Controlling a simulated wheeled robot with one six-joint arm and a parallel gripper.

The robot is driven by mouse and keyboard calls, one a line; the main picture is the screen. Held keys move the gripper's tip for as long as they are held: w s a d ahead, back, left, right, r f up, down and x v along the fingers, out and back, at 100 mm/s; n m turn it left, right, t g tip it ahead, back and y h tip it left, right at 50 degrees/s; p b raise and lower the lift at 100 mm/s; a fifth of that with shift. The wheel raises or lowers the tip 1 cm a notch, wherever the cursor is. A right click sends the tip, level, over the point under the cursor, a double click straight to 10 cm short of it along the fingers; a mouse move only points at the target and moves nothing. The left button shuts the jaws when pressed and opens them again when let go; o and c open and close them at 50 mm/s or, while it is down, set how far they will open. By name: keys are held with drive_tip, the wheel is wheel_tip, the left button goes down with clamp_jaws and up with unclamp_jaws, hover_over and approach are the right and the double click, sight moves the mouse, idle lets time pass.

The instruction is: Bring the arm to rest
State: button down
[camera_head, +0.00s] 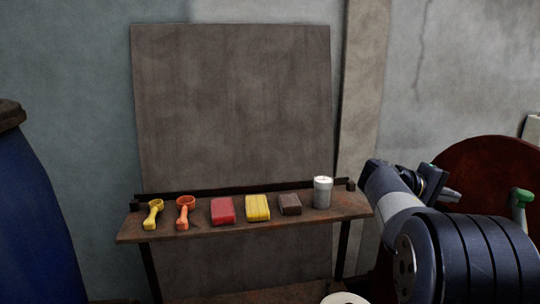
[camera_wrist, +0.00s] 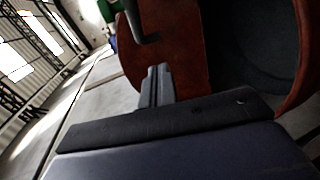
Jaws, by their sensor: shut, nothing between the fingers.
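My arm reaches up at the right of the head view. My gripper (camera_head: 455,196) is at its end, in front of a dark red round vat or drum (camera_head: 480,155). In the wrist view my gripper (camera_wrist: 158,72) shows its fingers together with nothing between them. The red-brown vat wall (camera_wrist: 180,40) lies beyond the fingers, with its dark hollow to the right. The gripper looks apart from the vat, but the exact gap cannot be told.
A shelf (camera_head: 130,235) holds a yellow scoop (camera_head: 153,213), an orange scoop (camera_head: 185,212), red (camera_head: 222,211), yellow (camera_head: 257,207) and brown blocks (camera_head: 290,204), and a grey-white cup (camera_head: 323,192). A blue barrel (camera_head: 35,215) stands left. A green-handled part (camera_head: 522,196) is near the vat.

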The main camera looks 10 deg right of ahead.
drive_tip(key=s+a+r+n+t+b, duration=0.1)
drive_tip(key=s+a+n+t+b, duration=0.1)
drive_tip(key=a, duration=0.7)
drive_tip(key=shift+s+r+n+t+y, duration=0.25)
drive_tip(key=shift+s+n+t+y, duration=0.15)
drive_tip(key=shift+s+n+t, duration=0.55)
drive_tip(key=shift+w+m, duration=0.15)
drive_tip(key=shift+m, duration=0.1)
